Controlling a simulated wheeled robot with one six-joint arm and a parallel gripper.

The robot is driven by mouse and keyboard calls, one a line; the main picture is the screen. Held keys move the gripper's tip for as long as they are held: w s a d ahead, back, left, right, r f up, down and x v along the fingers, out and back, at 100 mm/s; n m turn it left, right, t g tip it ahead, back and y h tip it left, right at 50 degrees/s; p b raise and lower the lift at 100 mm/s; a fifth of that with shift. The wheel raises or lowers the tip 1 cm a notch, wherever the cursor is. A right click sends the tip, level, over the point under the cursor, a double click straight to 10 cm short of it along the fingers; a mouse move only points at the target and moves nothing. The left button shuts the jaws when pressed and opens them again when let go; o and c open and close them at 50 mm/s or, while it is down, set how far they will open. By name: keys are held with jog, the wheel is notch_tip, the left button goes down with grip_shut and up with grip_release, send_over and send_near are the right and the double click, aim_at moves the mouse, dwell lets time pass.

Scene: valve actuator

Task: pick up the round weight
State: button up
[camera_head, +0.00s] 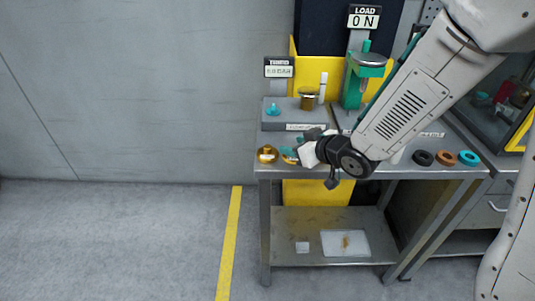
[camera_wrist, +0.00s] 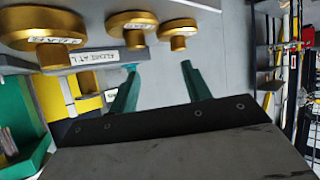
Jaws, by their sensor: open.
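Several round brass weights with white labels are here. In the wrist view they are a large one (camera_wrist: 40,28) at left, a middle one (camera_wrist: 130,24) and a smaller one (camera_wrist: 178,29) just beyond my fingertips. In the head view, one brass weight (camera_head: 267,154) sits at the bench's front left corner and another (camera_head: 307,98) on the raised grey block. My gripper (camera_wrist: 160,64) is open, its green fingers apart with nothing between them. In the head view my gripper (camera_head: 291,155) is at the bench's front edge, right of the corner weight; my wrist hides part of that area.
The grey bench (camera_head: 450,173) also holds a teal-and-steel press (camera_head: 368,62), and black (camera_head: 422,158), orange (camera_head: 445,158) and teal (camera_head: 468,158) rings. A raised grey block (camera_head: 270,122) stands behind my gripper. Floor left of the bench is clear.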

aim_at(268, 147)
jog(key=a, duration=0.1)
jog(key=a+f+y, duration=0.1)
jog(key=a, duration=0.1)
jog(key=shift+a+f+n+y, duration=0.1)
jog(key=shift+f+n+y, duration=0.1)
jog(key=shift+n+y, duration=0.1)
jog(key=x, duration=0.7)
jog(key=shift+f, duration=0.1)
grip_shut()
